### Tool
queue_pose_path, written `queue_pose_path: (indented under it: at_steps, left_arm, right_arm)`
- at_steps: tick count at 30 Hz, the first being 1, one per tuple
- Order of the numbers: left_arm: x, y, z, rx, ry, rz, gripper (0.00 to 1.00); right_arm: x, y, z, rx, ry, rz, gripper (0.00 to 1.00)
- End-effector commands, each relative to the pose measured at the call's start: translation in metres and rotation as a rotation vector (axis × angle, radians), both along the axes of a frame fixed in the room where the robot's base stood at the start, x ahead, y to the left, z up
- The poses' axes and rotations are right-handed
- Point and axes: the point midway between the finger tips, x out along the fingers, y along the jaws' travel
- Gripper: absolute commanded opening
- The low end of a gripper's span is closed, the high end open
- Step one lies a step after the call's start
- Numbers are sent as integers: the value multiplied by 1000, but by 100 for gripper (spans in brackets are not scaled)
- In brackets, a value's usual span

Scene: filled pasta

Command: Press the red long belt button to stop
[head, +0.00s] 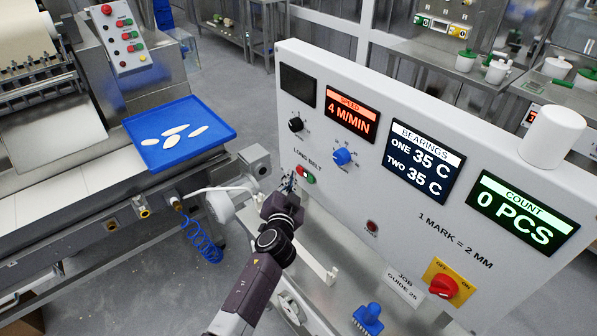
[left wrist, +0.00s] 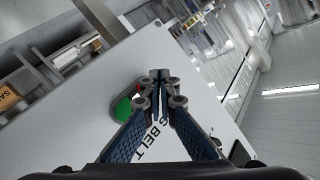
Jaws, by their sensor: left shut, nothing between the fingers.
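The control panel (head: 330,210) is a large white box with displays. Its "LONG BELT" label stands above a red button (head: 300,170) and a green button (head: 309,178). My left gripper (head: 288,182) is shut and empty, just left of the buttons. In the left wrist view the shut fingertips (left wrist: 160,74) lie close to the panel face. The green button (left wrist: 123,108) shows left of the fingers. My right gripper is out of view.
The speed display (head: 351,117) reads 4 M/MIN, and the count display (head: 520,215) reads 0 PCS. A blue knob (head: 342,157) and a red rotary switch (head: 443,287) stick out of the panel. A blue tray (head: 190,145) with several pale pieces sits on the machine at left.

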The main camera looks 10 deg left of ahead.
Motion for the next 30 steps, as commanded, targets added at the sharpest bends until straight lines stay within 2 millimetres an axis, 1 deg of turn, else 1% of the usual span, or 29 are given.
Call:
queue_pose_path:
  at_steps: [3, 14, 30]
  left_arm:
    - [4, -3, -1, 0, 0, 0, 0]
    - [5, -4, 0, 1, 0, 0, 0]
    - [9, -7, 0, 0, -1, 1, 0]
  right_arm:
    - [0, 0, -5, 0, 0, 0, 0]
    - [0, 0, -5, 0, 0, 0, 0]
    - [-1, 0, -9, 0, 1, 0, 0]
